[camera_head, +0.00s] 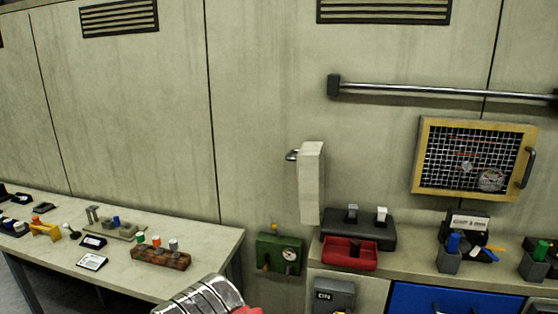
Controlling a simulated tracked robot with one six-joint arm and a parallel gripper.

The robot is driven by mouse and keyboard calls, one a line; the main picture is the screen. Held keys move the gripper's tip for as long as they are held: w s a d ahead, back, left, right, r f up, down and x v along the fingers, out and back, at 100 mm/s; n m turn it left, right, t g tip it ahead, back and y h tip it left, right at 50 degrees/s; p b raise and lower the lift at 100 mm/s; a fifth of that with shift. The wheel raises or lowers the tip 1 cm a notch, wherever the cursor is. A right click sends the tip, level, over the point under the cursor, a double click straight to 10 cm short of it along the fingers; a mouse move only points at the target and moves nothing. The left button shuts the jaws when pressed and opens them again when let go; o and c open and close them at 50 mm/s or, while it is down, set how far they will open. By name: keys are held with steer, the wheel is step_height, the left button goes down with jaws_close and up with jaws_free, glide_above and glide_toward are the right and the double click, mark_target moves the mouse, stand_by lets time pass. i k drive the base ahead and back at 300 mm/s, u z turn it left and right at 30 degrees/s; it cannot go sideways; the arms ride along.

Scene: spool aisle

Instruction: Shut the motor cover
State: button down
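No label marks a motor cover. A pale, narrow panel (311,183) stands out from the wall, seen nearly edge-on like a cover swung open, with a dark metal handle (292,155) on its left side. To the right, a yellow-framed mesh cover (475,160) with a dark handle (528,168) lies close to flat against the wall; a gauge shows behind its mesh. A silver and red part of my arm shows at the bottom edge, well below and left of the pale panel. My gripper's fingers are not visible.
A left table (125,272) holds small parts and a brown block with coloured pegs (161,258). A right counter (400,262) holds a black box (372,236), a red tray (349,254) and pen cups. A green gauge box (279,254) sits between. A metal rail (440,90) runs above.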

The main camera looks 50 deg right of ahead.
mark_target(309, 159)
steer(key=u, duration=0.05)
steer(key=i, duration=1)
steer(key=z, duration=0.05)
